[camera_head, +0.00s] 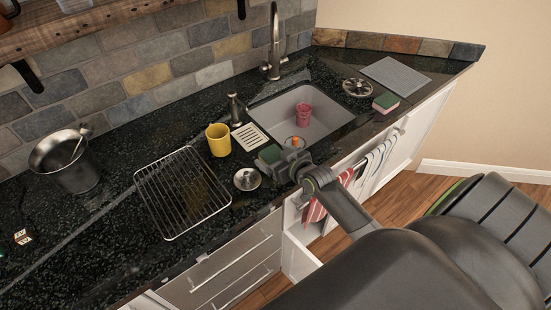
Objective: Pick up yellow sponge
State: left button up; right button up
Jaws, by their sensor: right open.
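A sponge with a dark green top (270,154) lies on the black counter at the front left corner of the sink; its lower part is mostly hidden, so I cannot tell whether it is yellow. My right gripper (284,167) comes in from the lower right, is open, and is right beside this sponge at its right front side. I cannot tell whether they touch. Another sponge, green and pink (386,102), lies on the counter right of the sink. My left gripper is not in view.
A sink (325,132) holds a pink cup (303,115). A yellow mug (218,140), a round metal lid (247,179) and a wire rack (181,193) are left of my gripper. Towels (378,158) hang on the cabinet front. A drawer below looks open.

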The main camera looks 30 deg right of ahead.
jog(key=shift+w+f, duration=0.15)
jog(key=shift+w, duration=0.1)
jog(key=shift+c, duration=0.3)
jog(key=c, duration=1)
